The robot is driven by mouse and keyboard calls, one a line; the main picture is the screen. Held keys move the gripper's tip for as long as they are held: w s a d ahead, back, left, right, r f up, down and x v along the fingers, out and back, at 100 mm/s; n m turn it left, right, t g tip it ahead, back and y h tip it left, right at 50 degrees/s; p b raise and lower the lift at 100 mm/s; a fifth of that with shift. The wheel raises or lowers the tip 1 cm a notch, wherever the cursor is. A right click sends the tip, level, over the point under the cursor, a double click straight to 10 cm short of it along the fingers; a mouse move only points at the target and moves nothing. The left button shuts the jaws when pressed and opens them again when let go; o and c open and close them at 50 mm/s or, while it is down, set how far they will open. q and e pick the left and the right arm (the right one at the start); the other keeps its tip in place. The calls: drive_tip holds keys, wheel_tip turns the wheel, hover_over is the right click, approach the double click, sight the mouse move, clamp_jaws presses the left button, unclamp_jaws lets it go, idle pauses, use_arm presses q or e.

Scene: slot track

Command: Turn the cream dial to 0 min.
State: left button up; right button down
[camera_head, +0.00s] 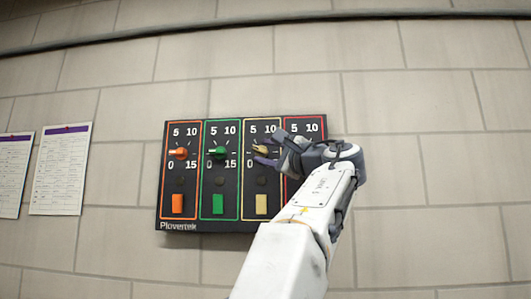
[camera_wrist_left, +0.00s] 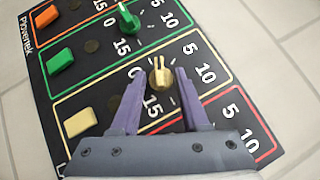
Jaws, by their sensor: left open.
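The cream dial (camera_head: 261,150) is in the third column of a dark wall panel, inside a cream outline. It also shows in the left wrist view (camera_wrist_left: 160,74), where its ridge runs roughly up and down the picture; I cannot tell which number it points to. My left gripper (camera_wrist_left: 158,82) is open, with one purple finger on each side of the dial. I cannot tell whether either finger touches it. In the head view the gripper (camera_head: 267,151) reaches in from the right and partly covers the cream scale. My right gripper is not in view.
The panel also has an orange dial (camera_head: 181,153), a green dial (camera_head: 219,153) and a red-outlined column (camera_head: 310,127) mostly behind my arm. A cream switch (camera_head: 262,204) sits below the cream dial. Paper sheets (camera_head: 61,168) hang on the wall at left.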

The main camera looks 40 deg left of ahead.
use_arm(q)
drive_tip(key=b+v, duration=0.4)
drive_tip(key=v, duration=0.6)
drive_tip(key=shift+d, duration=0.1)
